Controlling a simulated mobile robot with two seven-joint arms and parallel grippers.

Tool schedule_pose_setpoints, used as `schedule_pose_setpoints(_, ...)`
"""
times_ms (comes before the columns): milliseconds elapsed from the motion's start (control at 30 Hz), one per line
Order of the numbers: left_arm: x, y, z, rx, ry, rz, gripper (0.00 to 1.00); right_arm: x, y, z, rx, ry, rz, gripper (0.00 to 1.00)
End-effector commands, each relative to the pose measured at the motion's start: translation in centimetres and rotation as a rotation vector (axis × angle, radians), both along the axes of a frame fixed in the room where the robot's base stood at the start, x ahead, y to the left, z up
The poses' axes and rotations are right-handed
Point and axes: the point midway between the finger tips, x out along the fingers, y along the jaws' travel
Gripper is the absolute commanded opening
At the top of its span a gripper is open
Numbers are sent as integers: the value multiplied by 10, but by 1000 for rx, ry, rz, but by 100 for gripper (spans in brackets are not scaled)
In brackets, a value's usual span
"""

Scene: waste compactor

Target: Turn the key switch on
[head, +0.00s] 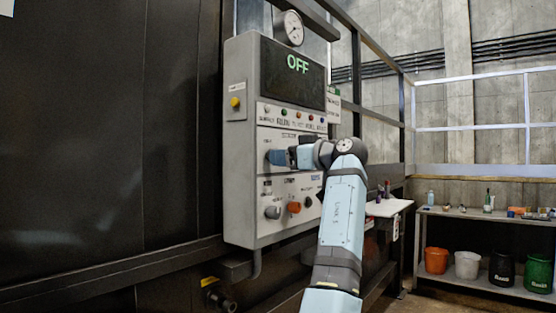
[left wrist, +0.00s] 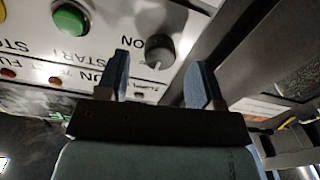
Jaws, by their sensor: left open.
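The grey control panel (head: 240,190) fills the middle of the head view; its display (head: 292,72) reads "OFF". My left gripper (head: 278,157) is at the left middle of the panel face and hides what lies behind it. In the left wrist view the left gripper (left wrist: 160,74) is open, its two blue fingers apart. A round dark grey switch (left wrist: 159,48) with a thin light tab shows ahead, in the gap between the fingers and beside the word "ON". It looks like the key switch. I cannot tell whether the fingers touch it. My right gripper is not in view.
A green button (left wrist: 70,20) marked "START" is left of the switch. A shelf (head: 487,215) with buckets stands at the right.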

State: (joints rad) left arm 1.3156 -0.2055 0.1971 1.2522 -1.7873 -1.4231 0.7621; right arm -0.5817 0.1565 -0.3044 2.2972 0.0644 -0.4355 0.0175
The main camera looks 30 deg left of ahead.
Motion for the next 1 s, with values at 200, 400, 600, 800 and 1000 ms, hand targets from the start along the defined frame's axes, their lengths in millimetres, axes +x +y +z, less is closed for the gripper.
schedule_pose_setpoints(200,1,23,0,0,0,0,61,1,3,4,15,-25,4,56)
schedule_pose_setpoints(400,2,27,0,0,1,-1,61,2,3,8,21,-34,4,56)
schedule_pose_setpoints(600,2,27,0,0,1,-1,50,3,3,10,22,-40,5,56)
schedule_pose_setpoints(800,2,27,0,0,1,-1,12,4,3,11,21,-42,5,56)
schedule_pose_setpoints(1000,2,27,1,1,13,-1,12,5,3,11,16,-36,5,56)
